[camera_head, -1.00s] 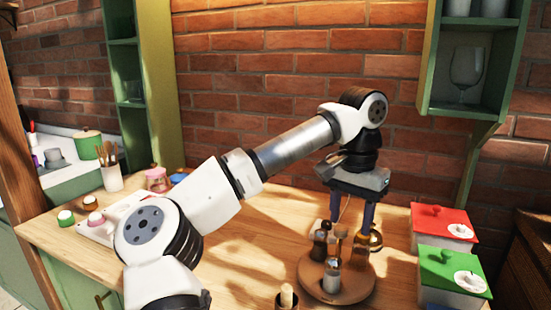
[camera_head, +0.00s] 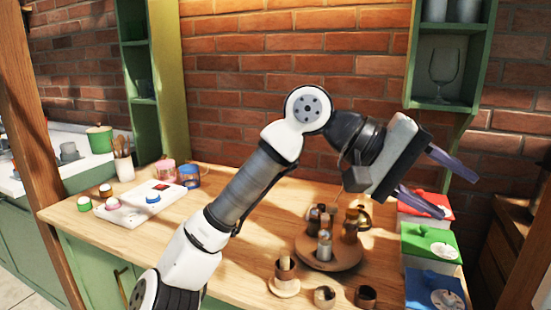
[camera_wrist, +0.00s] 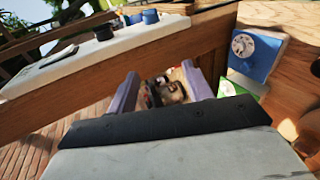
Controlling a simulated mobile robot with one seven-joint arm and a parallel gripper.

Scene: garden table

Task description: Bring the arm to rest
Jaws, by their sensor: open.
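My gripper (camera_head: 436,184) is in the head view, raised above the right side of the table and tilted, its two purple-grey fingers pointing right and down. The fingers are apart with nothing between them. In the wrist view the gripper (camera_wrist: 165,88) also shows two spread fingers, with blurred things in the background behind them. My arm is bent upward over the wooden table (camera_head: 235,268). The lower finger overlaps the red-lidded box (camera_head: 432,208) in the head view; I cannot tell how close it is.
A round wooden tray (camera_head: 312,256) with several bottles stands below the gripper. Green (camera_head: 425,243) and blue (camera_head: 432,286) lidded boxes stand at the right. Small wooden cups (camera_head: 324,296) sit in front. A green wall shelf (camera_head: 444,106) hangs behind. A white board (camera_head: 138,207) lies at the left.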

